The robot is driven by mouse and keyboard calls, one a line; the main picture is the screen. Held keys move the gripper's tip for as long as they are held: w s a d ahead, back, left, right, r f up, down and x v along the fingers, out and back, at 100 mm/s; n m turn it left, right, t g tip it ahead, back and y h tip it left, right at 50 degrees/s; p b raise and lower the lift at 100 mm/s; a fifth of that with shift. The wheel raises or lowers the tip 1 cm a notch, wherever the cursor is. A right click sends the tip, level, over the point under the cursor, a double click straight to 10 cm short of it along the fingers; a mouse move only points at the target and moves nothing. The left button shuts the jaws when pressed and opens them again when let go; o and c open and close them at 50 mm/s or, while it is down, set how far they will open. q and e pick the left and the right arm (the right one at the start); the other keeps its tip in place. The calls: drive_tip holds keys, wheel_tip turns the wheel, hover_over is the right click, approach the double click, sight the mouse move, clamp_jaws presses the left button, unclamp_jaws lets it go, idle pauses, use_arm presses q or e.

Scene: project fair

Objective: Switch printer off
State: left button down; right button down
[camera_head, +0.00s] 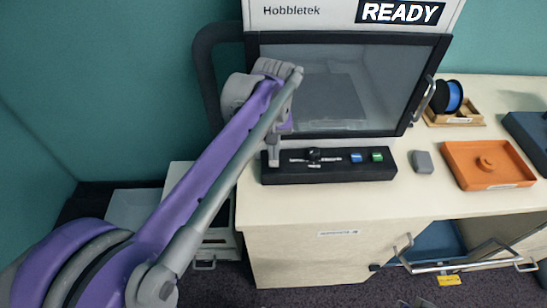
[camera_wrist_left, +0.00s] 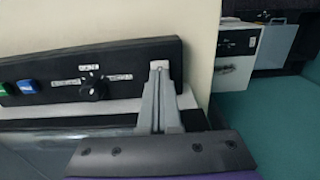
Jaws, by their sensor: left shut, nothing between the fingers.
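The printer (camera_head: 425,95), marked Hobbletek, has a dark glass door and a display (camera_head: 400,12) reading READY. Below the door, the black control strip (camera_head: 330,174) holds a black rotary knob (camera_head: 314,155), a blue button (camera_head: 356,157) and a green button (camera_head: 377,156). My left gripper (camera_head: 273,160) is shut and empty at the strip's left end, left of the knob. In the left wrist view, the gripper (camera_wrist_left: 159,68) points over the strip's end, apart from the knob (camera_wrist_left: 95,88); whether it touches the strip cannot be told. My right gripper is not in view.
A grey block (camera_head: 422,162) and an orange tray (camera_head: 485,175) sit right of the strip. A blue spool (camera_head: 447,97) stands in a wooden holder behind them. An open drawer with a bar handle (camera_head: 460,266) sticks out below. The bench top in front of the strip is clear.

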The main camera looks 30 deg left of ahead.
sight(274, 163)
use_arm(q)
drive_tip(key=shift+f+b, duration=0.55)
drive_tip(key=shift+f, duration=0.4)
idle(1.0)
drive_tip(key=shift+r+p, duration=2.5)
drive_tip(key=shift+r, duration=1.1)
drive_tip(key=shift+s+f, duration=0.1)
drive_tip(key=s+d+f+m+t, duration=0.1)
drive_tip(key=s+d+f+m, duration=0.1)
drive_tip(key=s, duration=0.3)
drive_tip(key=s+d+f+m+t, duration=0.2)
drive_tip(key=s+f, duration=0.3)
drive_tip(key=s+d+f+m+t, duration=0.2)
drive_tip(key=s+f, duration=0.2)
drive_tip(key=s, duration=0.1)
drive_tip(key=shift+s+d+f, duration=0.15)
drive_tip(key=shift+d, duration=0.25)
